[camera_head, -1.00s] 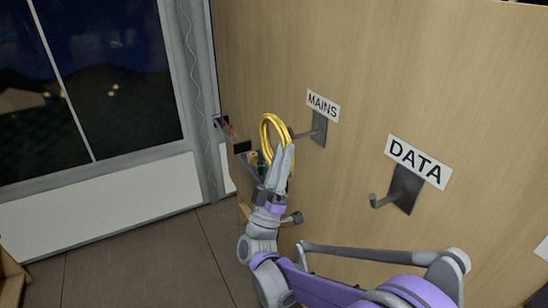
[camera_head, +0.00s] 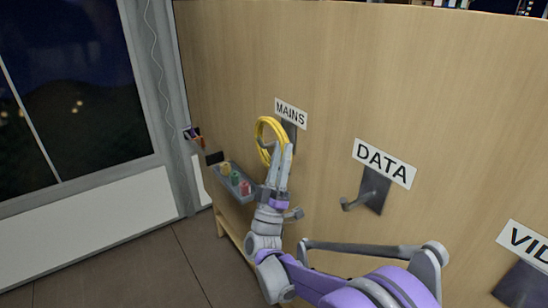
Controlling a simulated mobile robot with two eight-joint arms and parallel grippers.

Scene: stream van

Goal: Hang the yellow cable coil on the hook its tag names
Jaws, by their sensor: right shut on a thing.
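The yellow cable coil (camera_head: 260,130) is an upright ring at the grey hook (camera_head: 291,132) under the MAINS label (camera_head: 291,113). My right gripper (camera_head: 284,150) is shut on the coil at its right side. The coil overlaps the hook's peg in the picture; I cannot tell whether the peg runs through the ring. No readable tag shows on the coil. The DATA hook (camera_head: 372,191) is empty, to the right. Part of another hook (camera_head: 525,285) shows below a cut-off label (camera_head: 526,243) starting VID. My left gripper is not in view.
A small grey tray (camera_head: 222,178) on the wooden panel (camera_head: 330,60) holds yellow, green and red items, left of my right gripper. A dark window (camera_head: 85,90) is at the left. The floor (camera_head: 150,265) at lower left is clear.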

